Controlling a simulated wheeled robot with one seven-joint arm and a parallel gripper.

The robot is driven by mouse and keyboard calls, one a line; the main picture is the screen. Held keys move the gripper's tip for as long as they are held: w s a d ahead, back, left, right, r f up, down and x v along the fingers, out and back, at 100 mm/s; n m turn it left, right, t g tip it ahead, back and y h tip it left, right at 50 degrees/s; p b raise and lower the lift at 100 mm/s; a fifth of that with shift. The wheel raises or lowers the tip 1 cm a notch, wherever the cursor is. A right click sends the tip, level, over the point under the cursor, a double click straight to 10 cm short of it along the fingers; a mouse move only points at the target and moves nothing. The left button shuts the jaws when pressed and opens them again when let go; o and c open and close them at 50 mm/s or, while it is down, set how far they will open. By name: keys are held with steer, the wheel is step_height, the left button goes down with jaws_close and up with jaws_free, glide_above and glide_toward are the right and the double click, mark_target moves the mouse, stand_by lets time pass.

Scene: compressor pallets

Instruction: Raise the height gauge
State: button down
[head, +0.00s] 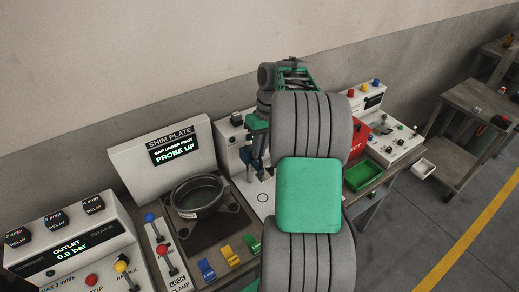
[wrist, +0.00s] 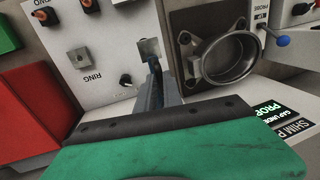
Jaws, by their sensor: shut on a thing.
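The shim plate station's display (head: 174,150) reads "GAP UNDER FOOT" and "PROBE UP". A dark round ring (head: 197,195) sits in front of it; this ring also shows in the wrist view (wrist: 231,56). Beside the ring is a blue-knobbed lever (wrist: 283,40) with a partly readable label that seems to say "PROBE"; it appears in the head view (head: 150,217). My gripper (wrist: 153,66) is shut on a small grey metal square (wrist: 150,48), over the white panel and apart from the blue knob.
Blue (head: 207,268), yellow (head: 230,255) and green tabs lie in front of the ring. A red box (head: 360,140) and a green tray (head: 363,177) stand right of my arm. An outlet panel (head: 68,254) is at the left. Open floor lies at the right.

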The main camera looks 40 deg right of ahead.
steer(key=c, duration=1.5)
jaws_free()
steer(key=shift+r, duration=0.15)
steer(key=r, duration=0.2)
steer(key=d+r+p, duration=0.1)
steer(key=r, duration=0.2)
steer(key=r+p, duration=0.1)
steer(key=r, duration=0.1)
steer(key=shift+d+r, duration=0.25)
steer(key=shift+r, duration=0.1)
